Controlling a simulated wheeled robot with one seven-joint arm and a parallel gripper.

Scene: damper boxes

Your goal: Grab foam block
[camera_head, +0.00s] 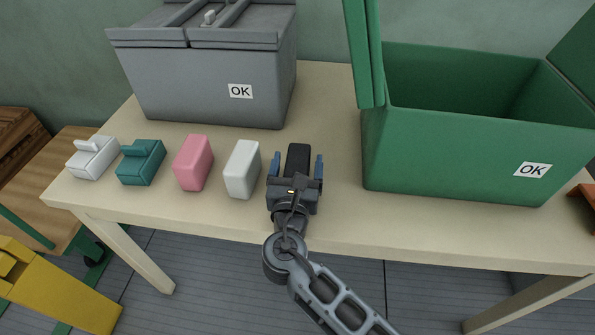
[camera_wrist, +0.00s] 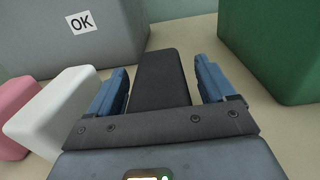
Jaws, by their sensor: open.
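Three plain blocks stand on the table: a pink one (camera_head: 194,163), a white one (camera_head: 242,168) and a black one (camera_head: 298,158). Which of them is foam I cannot tell for sure. My gripper (camera_head: 297,166) is open at the black block. In the wrist view the black block (camera_wrist: 162,80) lies between the two blue fingers of my gripper (camera_wrist: 160,85), with a gap on each side. Its near end is hidden by the gripper body. The white block (camera_wrist: 55,110) and pink block (camera_wrist: 15,115) stand to the left in that view.
A white damper (camera_head: 92,158) and a teal damper (camera_head: 141,162) sit at the table's left. A closed grey box (camera_head: 200,85) marked OK stands behind. An open green box (camera_head: 450,155) marked OK stands close on the right. The table (camera_head: 335,215) is bare in front of it.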

